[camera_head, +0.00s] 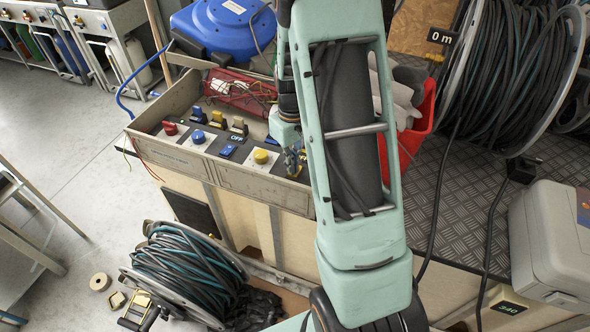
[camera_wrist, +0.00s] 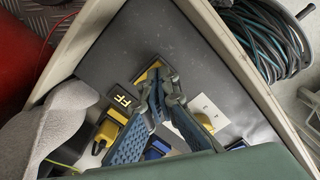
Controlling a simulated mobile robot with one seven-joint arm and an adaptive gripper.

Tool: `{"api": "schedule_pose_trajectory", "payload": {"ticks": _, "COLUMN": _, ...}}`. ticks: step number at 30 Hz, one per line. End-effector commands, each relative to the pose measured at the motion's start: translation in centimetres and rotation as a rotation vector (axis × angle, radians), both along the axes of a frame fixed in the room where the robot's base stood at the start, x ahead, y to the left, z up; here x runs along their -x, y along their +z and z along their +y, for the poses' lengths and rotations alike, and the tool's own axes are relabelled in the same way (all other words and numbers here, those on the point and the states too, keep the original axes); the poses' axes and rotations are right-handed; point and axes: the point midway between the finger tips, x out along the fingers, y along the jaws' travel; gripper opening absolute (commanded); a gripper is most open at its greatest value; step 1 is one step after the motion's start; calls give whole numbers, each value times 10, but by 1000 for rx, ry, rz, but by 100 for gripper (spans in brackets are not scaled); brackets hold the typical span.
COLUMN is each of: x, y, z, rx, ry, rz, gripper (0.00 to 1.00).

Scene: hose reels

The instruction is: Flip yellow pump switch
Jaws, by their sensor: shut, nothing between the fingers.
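A control panel (camera_head: 190,152) with coloured knobs and switches stands in a grey tray on the bench. A small yellow-edged switch (camera_wrist: 146,73) is right at my fingertips in the wrist view. In the head view my gripper and arm mostly hide that spot. My gripper (camera_head: 293,163) points down at the panel's right end. It is shut and empty, with its tips (camera_wrist: 160,88) over or touching the switch; I cannot tell which. The switch's position is not clear. A yellow round button (camera_head: 261,156) is just left of my gripper, on a white plate (camera_wrist: 203,110).
A blue rocker (camera_head: 228,151), blue button (camera_head: 198,137) and red button (camera_head: 170,128) are further left. The tray wall (camera_head: 225,175) rims the panel. A red bin (camera_head: 427,118) stands at right, behind my arm.

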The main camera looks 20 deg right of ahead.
Motion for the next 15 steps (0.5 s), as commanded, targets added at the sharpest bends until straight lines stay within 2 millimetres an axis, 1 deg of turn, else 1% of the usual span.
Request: {"api": "schedule_pose_trajectory", "payload": {"ticks": 15, "x": 0, "y": -9, "z": 0, "rx": 0, "ry": 0, "rz": 0, "gripper": 0}}
